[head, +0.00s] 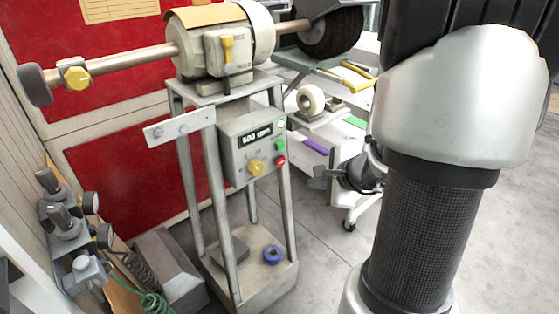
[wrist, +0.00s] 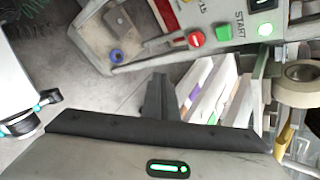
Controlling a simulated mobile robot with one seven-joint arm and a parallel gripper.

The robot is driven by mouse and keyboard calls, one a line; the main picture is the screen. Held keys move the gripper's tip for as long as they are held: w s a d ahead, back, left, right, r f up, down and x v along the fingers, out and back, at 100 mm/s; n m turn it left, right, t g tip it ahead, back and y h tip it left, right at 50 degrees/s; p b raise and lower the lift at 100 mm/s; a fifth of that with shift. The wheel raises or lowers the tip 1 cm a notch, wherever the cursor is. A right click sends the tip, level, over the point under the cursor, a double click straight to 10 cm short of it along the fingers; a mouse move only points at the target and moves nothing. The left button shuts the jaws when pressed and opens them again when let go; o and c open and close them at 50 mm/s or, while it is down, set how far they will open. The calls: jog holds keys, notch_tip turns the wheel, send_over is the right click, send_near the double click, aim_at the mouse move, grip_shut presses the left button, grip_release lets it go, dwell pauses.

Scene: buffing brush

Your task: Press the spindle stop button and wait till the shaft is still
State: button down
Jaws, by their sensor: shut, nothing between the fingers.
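The control box (head: 252,148) hangs on the front of the machine stand, with a display (head: 256,136) that appears to read 500 rpm. The red stop button (head: 281,161) is at its lower right, below a green button (head: 280,146). In the wrist view the red button (wrist: 196,39) sits beside the green START button (wrist: 223,33). The shaft (head: 130,61) runs from the motor (head: 217,52); one still frame cannot show if it turns. My gripper (head: 320,178) is shut and empty, right of the box and apart from the red button; its dark fingers (wrist: 158,97) show in the wrist view.
A black round brush (head: 330,30) is on the shaft's right end. A white cart (head: 345,150) with a tape roll (head: 311,99) stands behind my gripper. A blue ring (head: 273,254) lies on the stand's lower shelf.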

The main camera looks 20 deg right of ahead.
aim_at(280, 161)
jog(key=w+a, duration=0.3)
jog(key=w, duration=0.5)
jog(key=shift+w, duration=0.15)
jog(key=shift+w+a, duration=0.1)
dwell(1.9)
jog(key=shift+w+a, duration=0.1)
jog(key=shift+w, duration=0.2)
jog(key=shift+w+a, duration=0.15)
jog(key=shift+w, duration=0.25)
dwell(0.5)
jog(key=shift+s, duration=0.1)
jog(key=shift+s+d+b, duration=0.3)
jog(key=shift+s+b, duration=0.1)
jog(key=shift+s, duration=0.3)
